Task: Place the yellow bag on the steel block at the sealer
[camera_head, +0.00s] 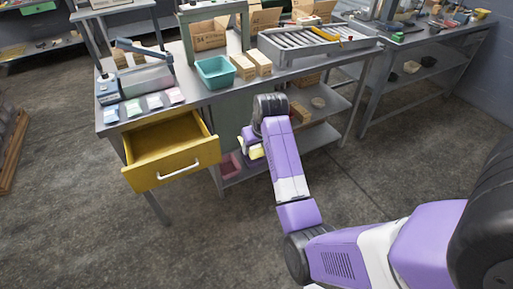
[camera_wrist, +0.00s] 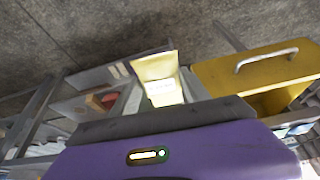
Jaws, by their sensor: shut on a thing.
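My gripper (camera_head: 247,142) is shut on the yellow bag (camera_head: 256,152), in front of the workbench and below its top. In the wrist view the pale yellow bag (camera_wrist: 156,67) with a white label sticks out from between the fingers. The sealer (camera_head: 148,78) stands at the left end of the bench, with a blue-grey lever arm raised above it. A grey block-like part (camera_head: 108,90) shows at its left end; I cannot tell clearly whether this is the steel block. My gripper is well to the right of the sealer and apart from it.
An open yellow drawer (camera_head: 170,150) juts out below the sealer. Several small pale packets (camera_head: 154,101) lie along the bench's front edge. A teal bin (camera_head: 215,72) and small cardboard boxes (camera_head: 258,62) stand to the right, near a roller rack (camera_head: 315,42).

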